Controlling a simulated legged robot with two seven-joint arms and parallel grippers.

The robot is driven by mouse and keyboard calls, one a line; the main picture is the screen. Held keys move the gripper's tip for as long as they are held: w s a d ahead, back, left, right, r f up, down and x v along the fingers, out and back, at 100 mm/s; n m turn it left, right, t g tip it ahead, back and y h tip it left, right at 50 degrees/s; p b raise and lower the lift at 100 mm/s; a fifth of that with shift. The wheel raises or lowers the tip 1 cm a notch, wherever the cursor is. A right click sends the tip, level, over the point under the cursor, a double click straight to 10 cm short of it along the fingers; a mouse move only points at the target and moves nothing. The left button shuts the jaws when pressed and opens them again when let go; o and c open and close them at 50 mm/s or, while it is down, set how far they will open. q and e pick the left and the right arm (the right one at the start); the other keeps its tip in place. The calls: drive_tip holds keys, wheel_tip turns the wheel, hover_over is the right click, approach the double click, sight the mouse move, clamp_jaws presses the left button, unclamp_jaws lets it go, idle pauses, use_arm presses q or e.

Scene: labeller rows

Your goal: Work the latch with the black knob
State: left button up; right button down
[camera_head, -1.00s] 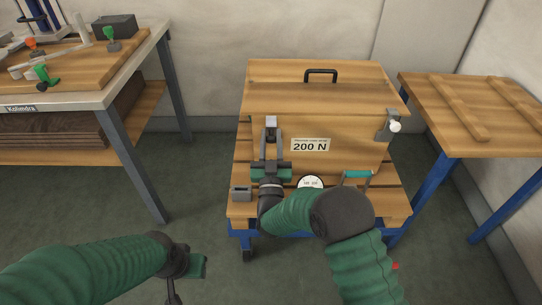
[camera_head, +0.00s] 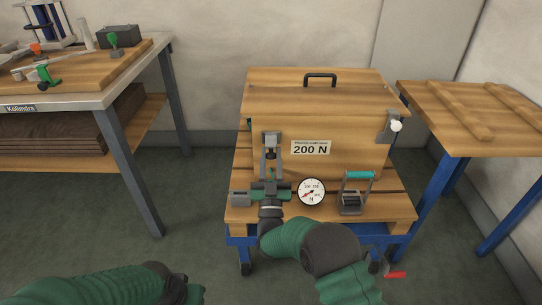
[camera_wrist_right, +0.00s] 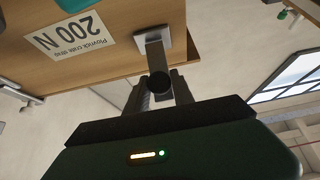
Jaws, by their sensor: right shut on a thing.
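A wooden crate with a lid (camera_head: 262,92) stands in front of me, with a "200 N" label (camera_head: 310,148) on its front. The latch with the black knob (camera_head: 271,139) is on the left of that front. My right gripper (camera_head: 270,160) reaches up to it and is shut on the black knob. The knob (camera_wrist_right: 159,81) shows between the fingers in the right wrist view, below the grey latch arm (camera_wrist_right: 154,52). Another latch with a white knob (camera_head: 396,126) is at the crate's right side. Part of my left gripper (camera_head: 195,293) shows at the bottom edge; its fingers are cut off.
A round gauge (camera_head: 311,192) and a teal-handled device (camera_head: 359,175) stand right of my right gripper, and a small grey block (camera_head: 240,198) to its left. A workbench (camera_head: 60,98) is at the left, a wooden table (camera_head: 475,120) at the right.

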drive_tip(key=shift+w+f, duration=0.1)
drive_tip(key=shift+f, duration=0.4)
drive_tip(key=c, duration=1.4)
unclamp_jaws()
drive_tip(key=shift+c, duration=0.2)
drive_tip(key=o, duration=0.3)
drive_tip(key=shift+w+f, duration=0.1)
drive_tip(key=shift+w, duration=0.1)
drive_tip(key=shift+o, duration=0.2)
drive_tip(key=shift+s+r, duration=0.1)
drive_tip(key=shift+r, duration=0.1)
drive_tip(key=b+v, duration=0.9)
drive_tip(key=v, duration=0.8)
drive_tip(key=shift+r, duration=0.1)
